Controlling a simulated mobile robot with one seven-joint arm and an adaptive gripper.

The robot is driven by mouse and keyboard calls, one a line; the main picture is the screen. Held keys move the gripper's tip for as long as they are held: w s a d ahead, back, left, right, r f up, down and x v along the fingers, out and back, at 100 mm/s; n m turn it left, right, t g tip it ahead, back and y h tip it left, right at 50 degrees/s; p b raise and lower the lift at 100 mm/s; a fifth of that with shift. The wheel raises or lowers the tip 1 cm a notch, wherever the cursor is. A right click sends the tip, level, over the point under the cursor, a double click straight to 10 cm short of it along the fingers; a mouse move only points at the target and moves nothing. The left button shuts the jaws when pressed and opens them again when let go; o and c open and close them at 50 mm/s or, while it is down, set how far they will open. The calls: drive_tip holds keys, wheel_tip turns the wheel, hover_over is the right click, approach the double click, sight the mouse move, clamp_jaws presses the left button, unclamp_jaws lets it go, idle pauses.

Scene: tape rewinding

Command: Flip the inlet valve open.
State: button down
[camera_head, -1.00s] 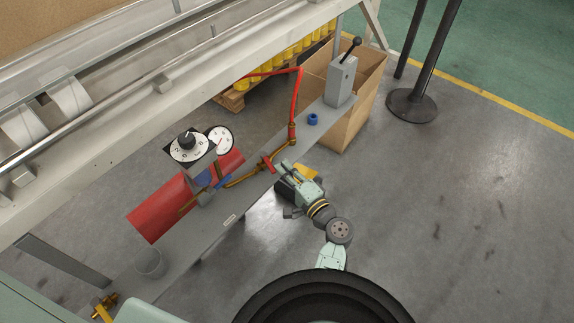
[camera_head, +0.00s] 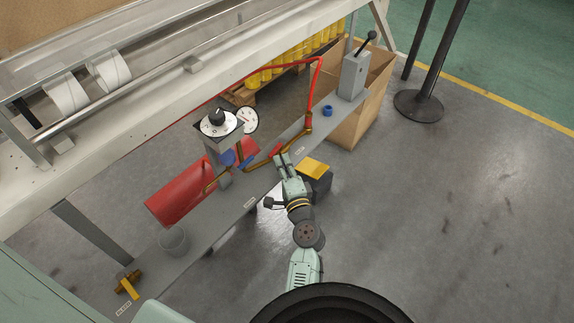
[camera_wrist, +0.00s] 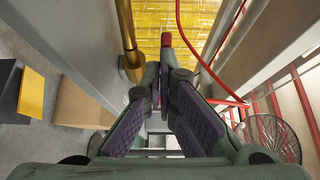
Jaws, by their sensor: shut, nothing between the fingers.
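A small red valve handle (camera_head: 277,150) sits on the brass pipe (camera_head: 262,164) above the grey bench, and appears to lie roughly along the pipe. I take it for the inlet valve; its label cannot be read. My gripper (camera_head: 283,158) is shut and empty, its tips right beside the handle on the near side. In the wrist view the closed fingertips (camera_wrist: 161,68) point at the red handle (camera_wrist: 166,40), seen just beyond them. Whether they touch cannot be told. The brass pipe (camera_wrist: 127,35) runs left of the fingers.
A blue handle (camera_head: 247,161) and a red cylinder (camera_head: 180,195) are to the left, below two dials (camera_head: 217,123). A grey lever box (camera_head: 353,77) and blue ring (camera_head: 327,111) are on the bench's right.

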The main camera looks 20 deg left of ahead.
drive_tip(key=shift+s+a, duration=0.25)
drive_tip(key=shift+a, duration=0.6)
drive_tip(key=shift+s+a, duration=0.1)
drive_tip(key=shift+a, duration=0.05)
